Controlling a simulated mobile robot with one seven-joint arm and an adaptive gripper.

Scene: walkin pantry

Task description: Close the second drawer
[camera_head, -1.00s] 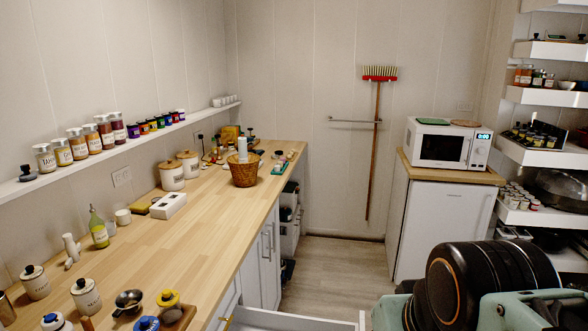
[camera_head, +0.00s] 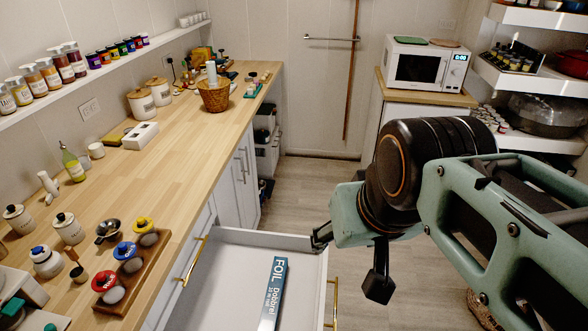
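A white drawer (camera_head: 222,260) stands pulled out from the counter, below a shut face with a gold handle (camera_head: 192,262). A blue FOIL box (camera_head: 272,295) lies inside it. The open drawer's own gold handle (camera_head: 334,302) shows on the outside of its front, at the right; its near part is cut off by the picture's lower edge. My gripper (camera_head: 350,265) is open and empty, its dark fingers spread apart. One finger is at the far front corner of the drawer, the other outside the front. I cannot tell whether it touches.
The wooden counter (camera_head: 150,170) holds jars, lidded pots and a basket (camera_head: 214,96). A microwave (camera_head: 427,64) stands on a white cabinet at the back right. Shelves (camera_head: 530,82) line the right. Floor (camera_head: 310,190) is free between counter and cabinet.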

